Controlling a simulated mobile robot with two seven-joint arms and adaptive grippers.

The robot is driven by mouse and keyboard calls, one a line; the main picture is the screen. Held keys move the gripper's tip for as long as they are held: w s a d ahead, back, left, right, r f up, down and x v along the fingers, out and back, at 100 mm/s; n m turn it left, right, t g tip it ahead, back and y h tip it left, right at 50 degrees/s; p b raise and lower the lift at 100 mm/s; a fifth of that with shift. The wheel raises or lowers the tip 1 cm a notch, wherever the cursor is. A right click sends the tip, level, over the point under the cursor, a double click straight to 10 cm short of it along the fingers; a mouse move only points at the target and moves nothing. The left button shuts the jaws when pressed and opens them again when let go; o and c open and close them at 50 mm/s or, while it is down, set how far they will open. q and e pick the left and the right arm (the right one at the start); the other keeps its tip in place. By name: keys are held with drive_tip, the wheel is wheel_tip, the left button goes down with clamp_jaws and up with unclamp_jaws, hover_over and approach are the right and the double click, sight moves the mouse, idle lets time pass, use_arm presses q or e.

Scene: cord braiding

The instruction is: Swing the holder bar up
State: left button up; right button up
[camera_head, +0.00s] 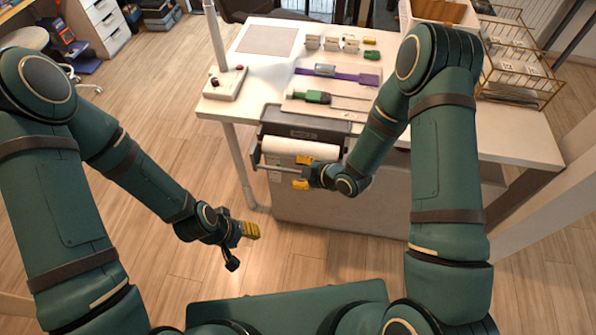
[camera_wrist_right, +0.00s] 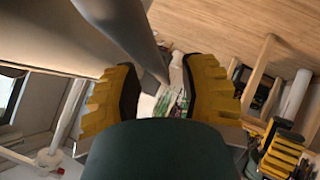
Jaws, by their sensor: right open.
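The holder bar (camera_head: 275,168) is a thin grey rod at the front of a dark holder on the table's front edge. It lies low, in front of a white roll (camera_head: 300,148). My right gripper (camera_head: 302,173) is open, its yellow fingertips on either side of the bar's right part. In the right wrist view, a grey bar-like shape (camera_wrist_right: 125,35) runs down into the gap between the open yellow fingers (camera_wrist_right: 160,95); contact cannot be told. My left gripper (camera_head: 245,233) hangs over the floor left of the holder; its finger gap is unclear.
The white table (camera_head: 235,110) carries a purple strip (camera_head: 340,78), a green-handled tool (camera_head: 312,97), small blocks and a post on a base (camera_head: 226,84). A gold wire rack (camera_head: 515,68) stands at the right. The floor around my left gripper is clear.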

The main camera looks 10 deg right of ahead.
drive_tip(key=v, duration=1)
drive_tip(key=shift+s+d, duration=0.15)
drive_tip(key=shift+s, duration=0.05)
drive_tip(key=shift+r, duration=0.15)
